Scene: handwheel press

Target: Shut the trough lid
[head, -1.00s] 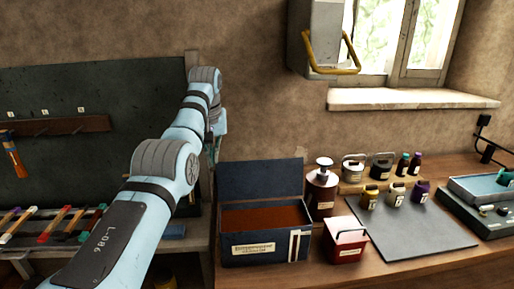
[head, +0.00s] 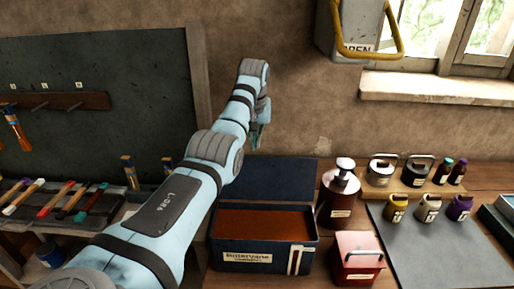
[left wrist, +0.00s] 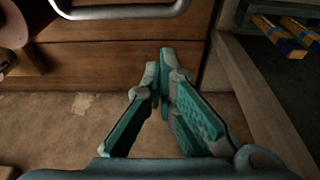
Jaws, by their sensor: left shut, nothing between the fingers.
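The trough is a dark blue box (head: 225,246) with a paper label and reddish-brown contents, standing on the wooden bench in the head view. Its lid (head: 285,178) is open and raised behind the box. My left gripper (head: 258,138) is above the lid's left part, close to the wall, and appears apart from it. In the left wrist view the left gripper's teal fingers (left wrist: 164,68) are shut with nothing between them. The lid cannot be made out clearly in that view. My right gripper does not show.
A red tin (head: 357,262) and a brown pump bottle (head: 338,200) stand right of the box. Several jars stand farther right by a grey mat (head: 440,250). A grey wall box with a yellow handle (head: 368,50) hangs above.

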